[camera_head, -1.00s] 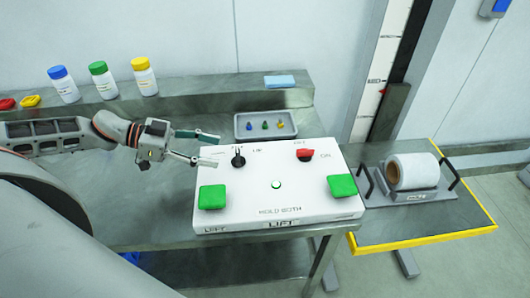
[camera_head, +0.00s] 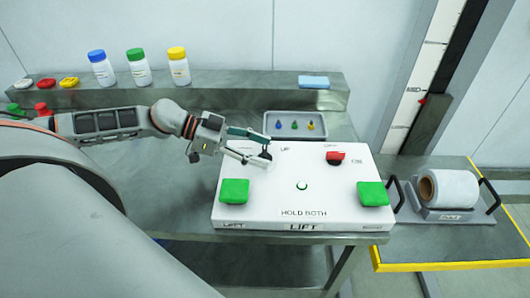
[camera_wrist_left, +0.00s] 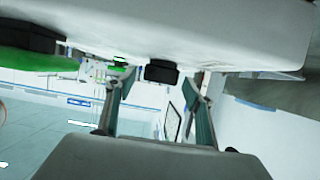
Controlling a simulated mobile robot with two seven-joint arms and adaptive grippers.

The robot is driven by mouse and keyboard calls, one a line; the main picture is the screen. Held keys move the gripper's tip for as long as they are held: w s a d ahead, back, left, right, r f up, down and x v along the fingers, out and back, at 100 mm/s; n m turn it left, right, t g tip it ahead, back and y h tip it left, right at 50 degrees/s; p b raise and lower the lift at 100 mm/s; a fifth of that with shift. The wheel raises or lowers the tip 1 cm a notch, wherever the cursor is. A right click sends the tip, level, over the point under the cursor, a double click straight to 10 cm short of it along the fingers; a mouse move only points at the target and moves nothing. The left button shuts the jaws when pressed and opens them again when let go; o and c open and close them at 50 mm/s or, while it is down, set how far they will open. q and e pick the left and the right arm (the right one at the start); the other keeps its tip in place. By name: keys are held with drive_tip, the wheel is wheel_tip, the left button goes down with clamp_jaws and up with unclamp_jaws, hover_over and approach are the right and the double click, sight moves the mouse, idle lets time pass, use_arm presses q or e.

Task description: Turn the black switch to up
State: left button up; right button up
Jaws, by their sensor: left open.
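The black switch (camera_head: 265,155) is at the upper left of the white control box (camera_head: 300,203). My left gripper (camera_head: 264,148) is open, with its fingertips at the switch, one on its far side and one on its near side. The fingers partly hide the switch and the print around it. In the left wrist view, the black switch (camera_wrist_left: 161,71) shows between the two open fingers (camera_wrist_left: 157,98), below the pale box top. I cannot tell whether a finger touches it. My right gripper is not in view.
Bottles line the shelf (camera_head: 220,88). A roll on a carrier (camera_head: 449,188) sits at the right.

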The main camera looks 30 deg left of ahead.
use_arm(q)
drive_tip(key=shift+x, duration=0.75)
drive_tip(key=shift+c, duration=0.4)
drive_tip(key=c, duration=1)
drive_tip(key=shift+c, duration=0.2)
